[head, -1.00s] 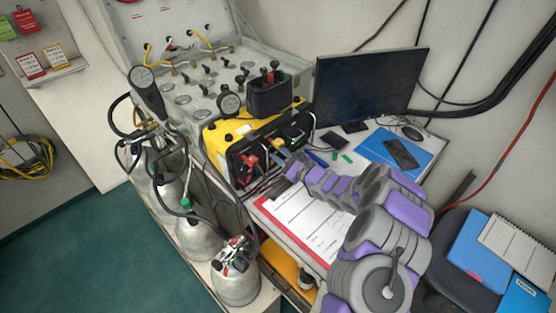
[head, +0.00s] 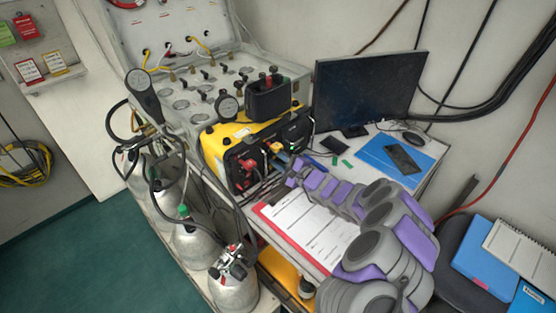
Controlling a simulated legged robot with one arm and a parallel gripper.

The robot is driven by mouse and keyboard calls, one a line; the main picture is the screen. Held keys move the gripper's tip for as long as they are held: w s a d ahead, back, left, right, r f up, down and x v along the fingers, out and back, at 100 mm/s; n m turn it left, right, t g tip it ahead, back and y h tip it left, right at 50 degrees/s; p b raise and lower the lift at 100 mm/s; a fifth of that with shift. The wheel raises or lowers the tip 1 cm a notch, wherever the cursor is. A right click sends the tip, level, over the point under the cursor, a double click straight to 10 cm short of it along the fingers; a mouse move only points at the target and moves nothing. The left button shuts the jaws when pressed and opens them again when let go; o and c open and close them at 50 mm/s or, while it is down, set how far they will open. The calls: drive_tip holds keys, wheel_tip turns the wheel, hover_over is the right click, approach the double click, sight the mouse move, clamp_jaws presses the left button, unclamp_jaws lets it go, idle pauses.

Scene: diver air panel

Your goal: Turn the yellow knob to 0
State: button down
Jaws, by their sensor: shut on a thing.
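The yellow box (head: 222,143) with a dark front panel stands on the desk, left of the monitor. The yellow knob (head: 271,148) is a small patch on that front panel, to the right of a red connector (head: 246,165). My purple and grey arm reaches in from the lower right. My gripper (head: 281,157) is at the panel, shut on the yellow knob. The fingers are tiny here and partly hide the knob. Its pointer and the 0 mark are too small to read.
A clipboard (head: 306,232) lies under my arm. A monitor (head: 368,88) stands to the right, with a phone (head: 335,146) in front. Gas cylinders (head: 196,245) with hoses stand at the left. A chair with folders (head: 490,250) is at lower right.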

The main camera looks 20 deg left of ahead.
drive_tip(key=shift+s+a+f, duration=0.1)
drive_tip(key=shift+f, duration=0.05)
drive_tip(key=c, duration=0.9)
unclamp_jaws()
drive_tip(key=p+v, duration=0.4)
drive_tip(key=v, duration=1.3)
drive_tip(key=shift+d, duration=0.25)
